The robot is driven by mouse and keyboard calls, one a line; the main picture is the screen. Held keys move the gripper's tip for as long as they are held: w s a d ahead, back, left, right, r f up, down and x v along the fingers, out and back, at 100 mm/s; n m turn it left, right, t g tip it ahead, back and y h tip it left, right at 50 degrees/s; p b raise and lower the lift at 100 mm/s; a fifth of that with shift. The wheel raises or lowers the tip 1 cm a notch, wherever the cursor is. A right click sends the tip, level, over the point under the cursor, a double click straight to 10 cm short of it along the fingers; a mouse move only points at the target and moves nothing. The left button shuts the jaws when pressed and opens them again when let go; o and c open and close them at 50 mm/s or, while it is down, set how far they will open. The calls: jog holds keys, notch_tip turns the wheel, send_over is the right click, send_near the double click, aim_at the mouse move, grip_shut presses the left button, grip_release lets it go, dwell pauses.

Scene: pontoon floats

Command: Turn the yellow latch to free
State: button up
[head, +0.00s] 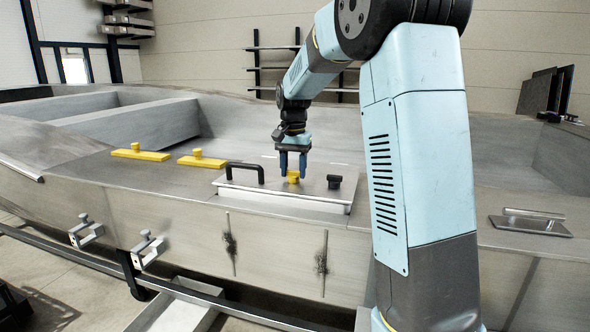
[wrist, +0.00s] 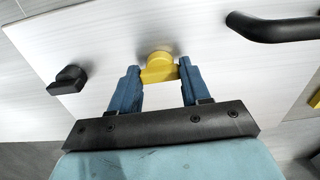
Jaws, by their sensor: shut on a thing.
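The yellow latch (head: 293,177) is a small knob on a raised pale metal hatch plate (head: 280,202). It also shows in the wrist view (wrist: 159,68), between my two blue fingers. My gripper (head: 293,168) points down over the plate and is shut on the yellow latch, one finger on each side. In the wrist view the fingertips (wrist: 158,78) flank its flat yellow part. The fingers partly hide it in the head view.
A black latch (head: 334,182) sits right of the yellow one on the plate, and a black handle (head: 245,170) stands to its left. Two yellow strips with knobs (head: 204,161) lie further left on the metal deck.

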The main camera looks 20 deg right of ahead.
aim_at(294, 171)
jog(key=shift+m, duration=0.3)
jog(key=o, duration=1.1)
jog(key=shift+c, duration=0.2)
notch_tip(294, 171, up, 14)
jog(key=shift+f, duration=0.1)
jog(key=s+n+t, duration=0.3)
jog(key=s+n, duration=0.1)
jog(key=s, duration=1.4)
jog(key=s+f+n+t, duration=0.1)
jog(key=s+f, duration=0.4)
jog(key=s, duration=0.3)
jog(key=s+f+n+t, duration=0.1)
jog(key=s+f+n, duration=0.1)
jog(key=s+f, duration=0.2)
jog(key=s, duration=0.3)
jog(key=shift+s+d+f+t, duration=0.25)
jog(key=shift+s+f+t, duration=0.05)
jog(key=shift+s+f, duration=0.1)
